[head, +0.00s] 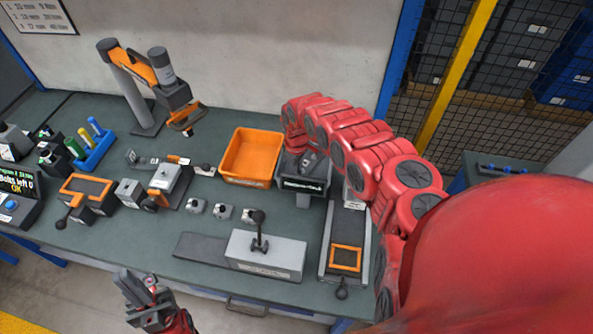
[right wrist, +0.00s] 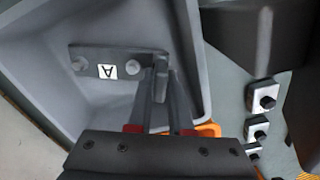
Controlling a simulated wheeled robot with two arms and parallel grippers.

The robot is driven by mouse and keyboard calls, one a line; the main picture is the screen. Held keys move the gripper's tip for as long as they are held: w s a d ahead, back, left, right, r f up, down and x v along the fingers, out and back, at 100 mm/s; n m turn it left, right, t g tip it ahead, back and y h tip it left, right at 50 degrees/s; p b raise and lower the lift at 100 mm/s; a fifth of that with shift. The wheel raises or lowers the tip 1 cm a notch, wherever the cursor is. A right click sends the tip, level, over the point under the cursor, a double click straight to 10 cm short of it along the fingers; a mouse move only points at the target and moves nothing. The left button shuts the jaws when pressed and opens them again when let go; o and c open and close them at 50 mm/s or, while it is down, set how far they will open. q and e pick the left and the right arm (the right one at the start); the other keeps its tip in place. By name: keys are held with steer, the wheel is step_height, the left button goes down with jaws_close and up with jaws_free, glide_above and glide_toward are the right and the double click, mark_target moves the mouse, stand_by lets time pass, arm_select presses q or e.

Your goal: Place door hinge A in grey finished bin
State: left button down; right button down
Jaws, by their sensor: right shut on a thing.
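Door hinge A (right wrist: 118,56) is a dark grey plate with a white "A" label and round bolt heads, seen in the right wrist view. My right gripper (right wrist: 162,88) is shut on its right end. The hinge is over or inside the grey bin (right wrist: 192,50), whose pale walls surround it; I cannot tell whether it touches the floor. In the head view my right arm reaches to the back of the table, and its red links hide the hinge and much of the bin area. My left gripper (head: 146,290) is low in front of the table, away from the parts; its jaw gap is unclear.
An orange bin (head: 250,156) stands left of my right arm's end. A grey fixture with a lever (head: 265,252) and a long fixture with an orange frame (head: 345,258) are near the front edge. A small orange-grey robot arm (head: 140,75) stands at back left.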

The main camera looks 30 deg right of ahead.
steer(key=c, duration=0.8)
jaws_free()
steer(key=shift+f, duration=0.1)
steer(key=shift+r, duration=0.4)
step_height(320, 180, up, 10)
steer(key=shift+d+r+b, duration=0.1)
steer(key=shift+b, duration=0.25)
steer(key=shift+r, duration=0.65)
